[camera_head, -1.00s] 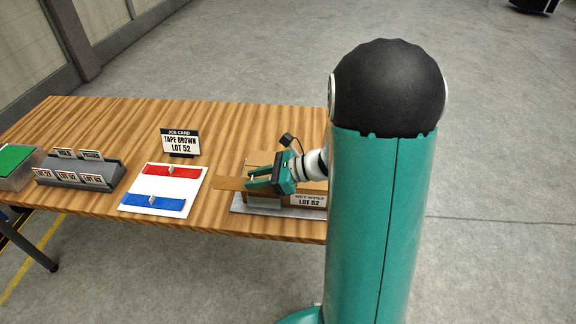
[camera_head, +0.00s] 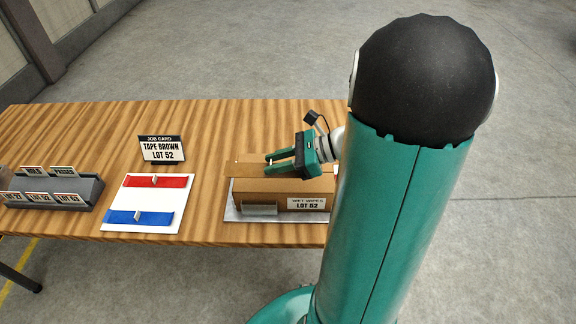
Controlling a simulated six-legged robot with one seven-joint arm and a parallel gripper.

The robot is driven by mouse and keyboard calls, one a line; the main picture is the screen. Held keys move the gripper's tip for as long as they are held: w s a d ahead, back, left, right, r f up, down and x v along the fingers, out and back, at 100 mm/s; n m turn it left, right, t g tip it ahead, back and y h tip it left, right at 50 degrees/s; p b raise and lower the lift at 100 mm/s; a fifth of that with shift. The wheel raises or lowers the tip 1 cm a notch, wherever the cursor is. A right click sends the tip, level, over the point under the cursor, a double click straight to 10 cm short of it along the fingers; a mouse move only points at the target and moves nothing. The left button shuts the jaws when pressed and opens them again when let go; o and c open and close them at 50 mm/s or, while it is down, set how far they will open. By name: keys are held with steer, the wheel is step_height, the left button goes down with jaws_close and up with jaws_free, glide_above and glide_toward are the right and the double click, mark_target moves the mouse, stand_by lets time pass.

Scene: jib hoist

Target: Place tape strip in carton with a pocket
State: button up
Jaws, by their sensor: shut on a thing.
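The brown cardboard carton (camera_head: 275,188) stands on a pale base plate (camera_head: 232,214) at the table's right, partly hidden by my arm. Its front has a "LOT 52" label (camera_head: 307,204) and a small grey pocket (camera_head: 262,210). My gripper (camera_head: 268,161) is over the carton's top, shut on the brown tape strip (camera_head: 242,168). The strip's left end sticks out past the carton's left edge. I cannot tell whether the strip touches the carton. A red strip (camera_head: 172,182) and a blue strip (camera_head: 120,216) lie on a white board (camera_head: 142,198) to the left.
A job card (camera_head: 161,149) reading "TAPE BROWN LOT 52" stands behind the white board. A grey card rack (camera_head: 85,187) with several labelled cards is at the far left. The wooden table (camera_head: 215,125) is clear along the back.

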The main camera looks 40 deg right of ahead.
steer(key=w+d+f, duration=0.1)
steer(key=d+f, duration=0.1)
steer(key=w+d+f, duration=0.3)
steer(key=d+f, duration=0.2)
steer(key=shift+w, duration=0.3)
steer(key=shift+w+d+f, duration=0.1)
steer(key=shift+w+f, duration=0.1)
steer(key=shift+f, duration=0.1)
steer(key=shift+w+d+f, duration=0.1)
steer(key=shift+d+f, duration=0.05)
steer(key=shift+f, duration=1.65)
steer(key=o, duration=0.9)
